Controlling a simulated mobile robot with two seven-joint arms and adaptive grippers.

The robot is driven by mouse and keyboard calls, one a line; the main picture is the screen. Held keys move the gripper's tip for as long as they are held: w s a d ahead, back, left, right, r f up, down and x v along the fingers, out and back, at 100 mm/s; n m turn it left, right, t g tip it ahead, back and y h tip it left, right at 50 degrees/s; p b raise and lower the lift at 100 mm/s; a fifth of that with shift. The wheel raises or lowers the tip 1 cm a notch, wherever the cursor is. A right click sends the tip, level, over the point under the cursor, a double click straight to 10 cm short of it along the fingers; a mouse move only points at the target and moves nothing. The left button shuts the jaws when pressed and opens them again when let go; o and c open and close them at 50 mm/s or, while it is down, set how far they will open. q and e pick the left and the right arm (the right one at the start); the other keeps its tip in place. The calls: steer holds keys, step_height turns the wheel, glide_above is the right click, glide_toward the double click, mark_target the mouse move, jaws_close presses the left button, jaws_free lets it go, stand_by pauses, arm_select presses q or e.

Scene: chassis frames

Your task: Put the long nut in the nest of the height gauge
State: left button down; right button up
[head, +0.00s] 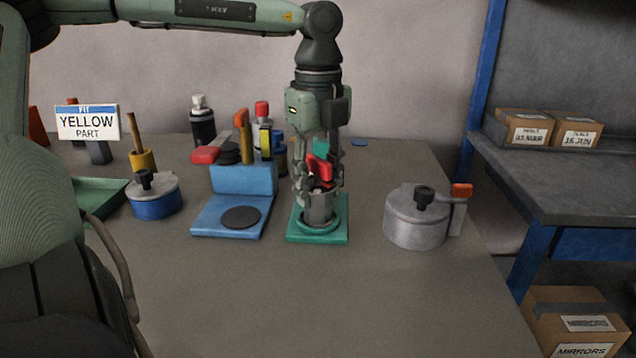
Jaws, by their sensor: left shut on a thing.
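My left gripper (319,193) points straight down over a green square base with a raised ring (340,232), which looks like the height gauge and its nest. The gripper is shut on a grey metal cylindrical piece (320,210), which seems to be the long nut. Its lower end is at the ring; I cannot tell if it is seated or just above. A red part (320,168) and a teal part (321,148) show among the fingers; whether they belong to the gauge is unclear. The gripper hides much of the gauge. My right gripper is not in view.
A blue stand with a dark disc (205,222) is left of the gauge. A silver drum (412,224) with a knob and orange-tipped lever stands right. A blue drum (154,206), bottles and tools (202,122) and a sign (87,122) are further left. The front table is clear.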

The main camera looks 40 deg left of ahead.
arm_select(q)
steer(key=c, duration=1)
jaws_free()
steer(key=shift+f, duration=0.15)
step_height(320, 180, up, 12)
steer(key=shift+r, duration=0.1)
